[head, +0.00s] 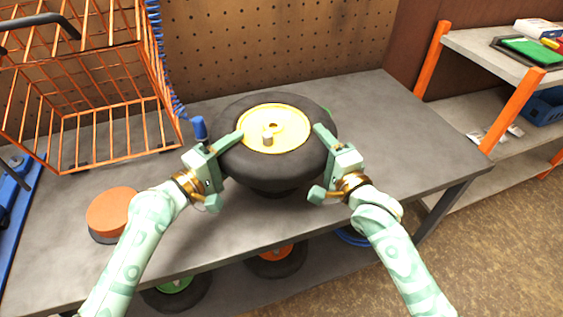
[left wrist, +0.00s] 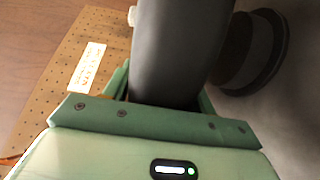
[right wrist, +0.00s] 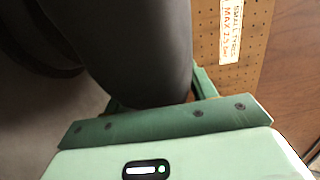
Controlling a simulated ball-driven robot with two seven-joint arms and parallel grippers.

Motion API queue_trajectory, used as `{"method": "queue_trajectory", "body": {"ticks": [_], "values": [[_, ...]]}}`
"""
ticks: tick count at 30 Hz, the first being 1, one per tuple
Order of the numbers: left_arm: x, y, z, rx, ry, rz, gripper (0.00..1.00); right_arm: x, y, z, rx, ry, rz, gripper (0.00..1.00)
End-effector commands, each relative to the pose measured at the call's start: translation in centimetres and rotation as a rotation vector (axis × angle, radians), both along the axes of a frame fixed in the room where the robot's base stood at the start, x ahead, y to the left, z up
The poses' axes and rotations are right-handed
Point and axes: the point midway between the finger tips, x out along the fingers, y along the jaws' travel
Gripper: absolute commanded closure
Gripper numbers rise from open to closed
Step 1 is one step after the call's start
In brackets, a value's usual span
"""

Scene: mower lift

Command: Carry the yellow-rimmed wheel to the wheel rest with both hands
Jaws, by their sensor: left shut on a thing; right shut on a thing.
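The yellow-rimmed wheel (head: 238,112) has a thick black tyre and a yellow hub, and lies flat above the middle of the grey bench. My left gripper (head: 226,165) is shut on the tyre's left side, and my right gripper (head: 326,160) is shut on its right side. The tyre also shows between the jaws in the left wrist view (left wrist: 175,50) and the right wrist view (right wrist: 140,45). A dark round stand, seemingly the wheel rest (head: 272,188), shows under the wheel, mostly hidden. I cannot tell whether the wheel touches it.
On the bench (head: 400,135), an orange wire basket (head: 90,110) stands at the back left, with a blue coiled cord and handle (head: 198,128) beside it. An orange disc (head: 113,208) lies at the left. The bench's right side is clear. More wheels (head: 275,262) lie below. A shelf (head: 490,55) stands right.

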Motion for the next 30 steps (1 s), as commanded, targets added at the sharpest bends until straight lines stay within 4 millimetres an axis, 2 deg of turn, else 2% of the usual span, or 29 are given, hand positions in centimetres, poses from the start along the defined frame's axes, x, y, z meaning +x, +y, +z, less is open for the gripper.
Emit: {"method": "queue_trajectory", "body": {"ticks": [7, 14, 30], "values": [[0.1, 0.2, 0.1, -0.002, -0.001, 0.004, 1.0, 0.1, -0.1, 0.3, 0.005, -0.007, -0.002, 1.0], [0.2, 0.2, -1.0, -0.002, 0.005, 0.004, 1.0, 0.2, -0.1, -0.8, 0.005, 0.0, -0.003, 1.0], [0.5, 0.2, -6.6, -0.002, 0.042, 0.004, 1.0, 0.5, -0.2, -6.4, 0.005, 0.035, -0.003, 1.0]]}}
